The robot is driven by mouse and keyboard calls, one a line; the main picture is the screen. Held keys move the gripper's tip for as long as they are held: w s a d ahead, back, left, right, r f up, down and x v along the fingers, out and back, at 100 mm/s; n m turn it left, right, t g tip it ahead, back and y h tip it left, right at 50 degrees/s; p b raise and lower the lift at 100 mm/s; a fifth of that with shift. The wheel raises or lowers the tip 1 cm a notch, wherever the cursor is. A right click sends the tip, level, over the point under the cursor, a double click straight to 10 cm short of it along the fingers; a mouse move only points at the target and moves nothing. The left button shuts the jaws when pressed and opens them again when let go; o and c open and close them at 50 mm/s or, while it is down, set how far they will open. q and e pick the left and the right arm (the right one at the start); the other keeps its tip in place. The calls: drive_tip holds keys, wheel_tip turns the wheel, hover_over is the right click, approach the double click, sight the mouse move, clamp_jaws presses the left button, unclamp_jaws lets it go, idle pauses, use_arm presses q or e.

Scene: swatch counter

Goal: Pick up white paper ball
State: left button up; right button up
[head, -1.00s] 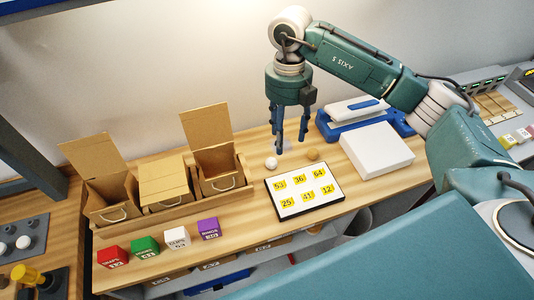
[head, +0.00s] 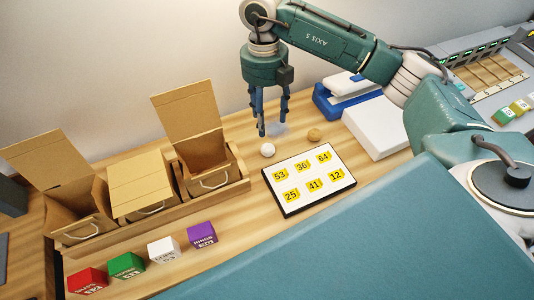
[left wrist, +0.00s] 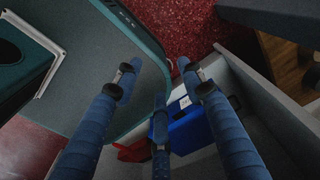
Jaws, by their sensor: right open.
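The white paper ball (head: 267,150) lies on the wooden counter, just left of the upper left corner of a framed number card (head: 309,208). My right gripper (head: 273,127) points down, open and empty. Its blue fingers are spread just behind and above the ball in the head view. The front fingertip is close to the ball, but I cannot tell the exact gap. My left gripper (left wrist: 159,75) shows only in the left wrist view. Its blue fingers are apart with nothing between them.
A tan ball (head: 314,135) lies right of the white one. A bluish, see-through patch (head: 279,128) is partly behind the fingers. Cardboard boxes (head: 205,158) stand left, coloured cubes (head: 202,234) in front. A white box (head: 376,126) stands right. Below the left gripper is a blue object (left wrist: 190,130).

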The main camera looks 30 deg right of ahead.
drive_tip(key=p, duration=0.2)
hover_over(268, 145)
drive_tip(key=f, duration=0.4)
drive_tip(key=shift+w+d+f, duration=0.1)
drive_tip(key=shift+w+f, duration=0.25)
drive_tip(key=shift+f, duration=0.35)
drive_tip(key=f+p, duration=0.1)
drive_tip(key=f, duration=0.1)
drive_tip(key=f+p, duration=0.1)
drive_tip(key=f, duration=0.1)
drive_tip(key=shift+s, duration=0.4)
drive_tip(key=shift+f, duration=0.7)
use_arm(q)
drive_tip(key=r, duration=0.2)
drive_tip(key=w+r, duration=0.1)
drive_tip(key=r, duration=0.1)
drive_tip(key=shift+w, duration=0.2)
use_arm(e)
drive_tip(key=c, duration=0.8)
